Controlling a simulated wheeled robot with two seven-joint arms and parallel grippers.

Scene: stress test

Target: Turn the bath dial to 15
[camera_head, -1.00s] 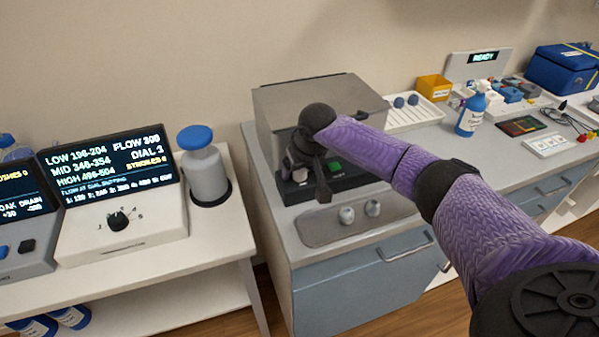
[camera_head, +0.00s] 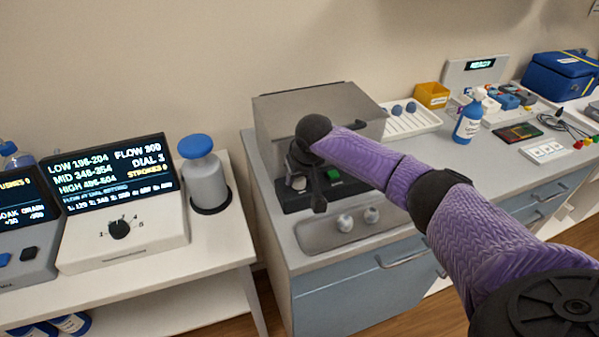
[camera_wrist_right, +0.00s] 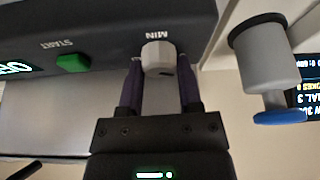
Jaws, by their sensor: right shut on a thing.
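The bath dial (camera_wrist_right: 158,56) is a pale ridged knob marked MIN on the dark front panel of the bath. My right gripper (camera_wrist_right: 161,75) is shut on the dial, one finger on each side, in the right wrist view. In the head view the bath (camera_head: 300,115) is a grey box with a lid, and my purple right arm reaches across to its panel. There the dial (camera_head: 299,184) shows beside the dark gripper. The green START button (camera_wrist_right: 73,63) is beside the dial. The bath's display (camera_wrist_right: 14,68) is cut off, so its number cannot be read. My left gripper is out of view.
A metal tray (camera_head: 318,240) with two round knobs lies before the bath. Left of it, a white console (camera_head: 150,247) with a screen and a blue-capped grey pump (camera_head: 206,183) stand on a table. A spray bottle (camera_head: 467,124) stands right of the bath.

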